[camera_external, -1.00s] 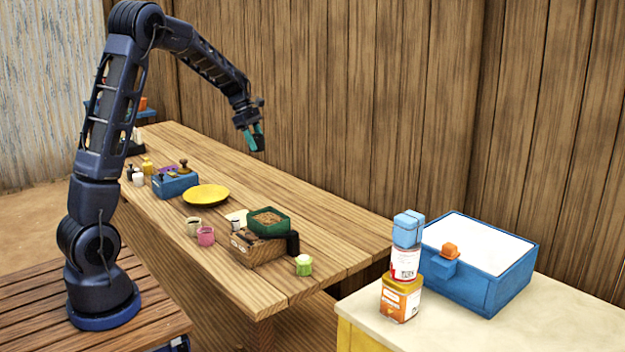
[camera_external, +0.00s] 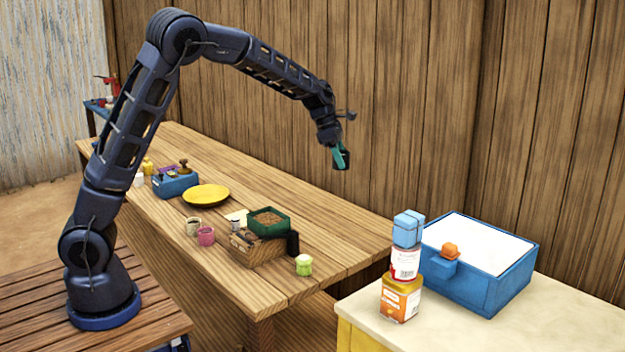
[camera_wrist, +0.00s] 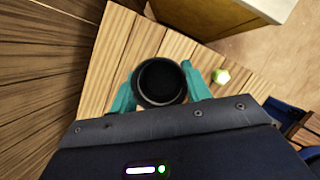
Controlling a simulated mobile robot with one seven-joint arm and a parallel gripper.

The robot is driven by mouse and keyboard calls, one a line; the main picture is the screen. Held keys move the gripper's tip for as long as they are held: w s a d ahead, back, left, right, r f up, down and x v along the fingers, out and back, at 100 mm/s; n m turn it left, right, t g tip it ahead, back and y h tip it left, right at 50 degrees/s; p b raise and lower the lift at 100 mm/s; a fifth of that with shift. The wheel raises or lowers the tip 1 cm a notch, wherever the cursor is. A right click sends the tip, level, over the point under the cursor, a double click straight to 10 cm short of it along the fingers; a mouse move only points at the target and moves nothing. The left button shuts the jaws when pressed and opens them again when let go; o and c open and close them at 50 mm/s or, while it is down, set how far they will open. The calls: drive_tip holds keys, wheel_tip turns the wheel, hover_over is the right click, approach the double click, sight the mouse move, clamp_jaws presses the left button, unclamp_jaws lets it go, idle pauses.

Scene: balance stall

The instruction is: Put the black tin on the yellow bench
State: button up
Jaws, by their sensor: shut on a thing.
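My gripper (camera_external: 341,157) is high over the far right part of the wooden table, with teal fingers pointing down. It is shut on the black tin (camera_wrist: 160,82), a round dark cup shape between the two fingers in the wrist view. In the outside view the tin shows only as a small dark patch at the fingertips. The yellow bench (camera_external: 362,318) stands at the lower right, with a pale top and yellow side. My gripper is to the left of it and well above. The bench's edge also shows at the top of the wrist view (camera_wrist: 215,22).
On the bench, a blue box (camera_external: 505,283) with a white top stands beside a stack of an orange tin (camera_external: 400,303), a white-red can (camera_external: 405,264) and a blue block (camera_external: 408,227). The bench's front left corner is bare. The wooden table (camera_external: 290,195) holds several small items.

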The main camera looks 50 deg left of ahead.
drive_tip(key=s+d+n, duration=0.1)
drive_tip(key=s+d, duration=0.1)
drive_tip(key=d, duration=1.4)
drive_tip(key=s+d, duration=0.2)
drive_tip(key=d, duration=1.4)
drive_tip(key=s+d+r, duration=0.1)
drive_tip(key=s+d, duration=0.4)
drive_tip(key=d, duration=0.6)
drive_tip(key=s+d+r, duration=0.1)
drive_tip(key=s+d, duration=0.5)
drive_tip(key=d, duration=0.5)
drive_tip(key=shift+n+t, duration=0.3)
wheel_tip(320, 180, down, 25)
drive_tip(key=shift+d+f, duration=0.1)
drive_tip(key=shift+f, duration=0.1)
drive_tip(key=o, duration=1)
drive_tip(key=shift+f, duration=0.15)
drive_tip(key=shift+c, duration=0.2)
wheel_tip(320, 180, up, 10)
drive_tip(key=shift+s+a, duration=0.4)
